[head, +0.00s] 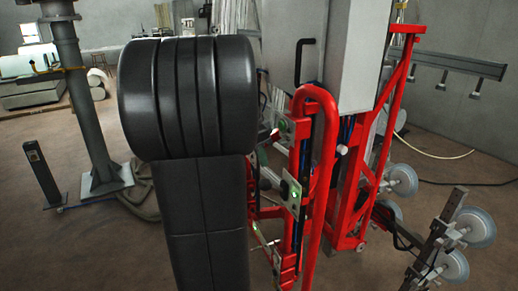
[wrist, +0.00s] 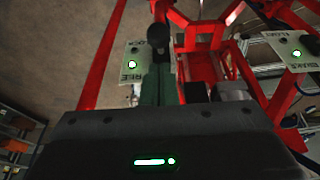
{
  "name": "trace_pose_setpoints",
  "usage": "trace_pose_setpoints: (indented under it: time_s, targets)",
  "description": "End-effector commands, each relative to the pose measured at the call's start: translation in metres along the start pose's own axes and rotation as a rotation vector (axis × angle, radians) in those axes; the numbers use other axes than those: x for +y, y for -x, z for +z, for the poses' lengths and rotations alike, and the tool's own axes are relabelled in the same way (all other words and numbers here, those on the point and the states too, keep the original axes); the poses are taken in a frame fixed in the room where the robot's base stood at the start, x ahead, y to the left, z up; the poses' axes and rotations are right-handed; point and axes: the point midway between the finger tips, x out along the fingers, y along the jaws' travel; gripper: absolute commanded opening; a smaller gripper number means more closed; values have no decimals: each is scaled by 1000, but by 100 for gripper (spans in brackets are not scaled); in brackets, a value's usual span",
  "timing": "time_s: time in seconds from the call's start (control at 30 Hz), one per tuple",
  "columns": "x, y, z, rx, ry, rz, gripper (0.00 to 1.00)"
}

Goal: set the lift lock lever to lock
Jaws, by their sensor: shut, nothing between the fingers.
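In the wrist view, the fingers of my gripper (wrist: 157,72) are shut and reach up from the dark housing at the bottom. I cannot tell whether the fingers touch the knob. In the head view, the red manipulator frame (head: 318,150) carries several panels, including a middle one (head: 293,193) with a green light. My arm hides my gripper there.
In the head view, suction cups (head: 478,227) stick out at the right, and a grey post (head: 82,100) stands left.

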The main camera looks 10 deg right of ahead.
Motion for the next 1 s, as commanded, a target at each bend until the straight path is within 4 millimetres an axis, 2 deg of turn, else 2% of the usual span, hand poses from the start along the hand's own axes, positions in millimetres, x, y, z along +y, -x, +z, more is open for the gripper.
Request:
trace_pose_setpoints:
  time_s: [0.1, 0.3, 1.0]
  targets:
    - [1, -22, 0, -1, -1, 4, 0]
    - [0, -44, 0, 0, 0, 2, 0]
    - [0, -54, 5, 33, 2, -1, 0]
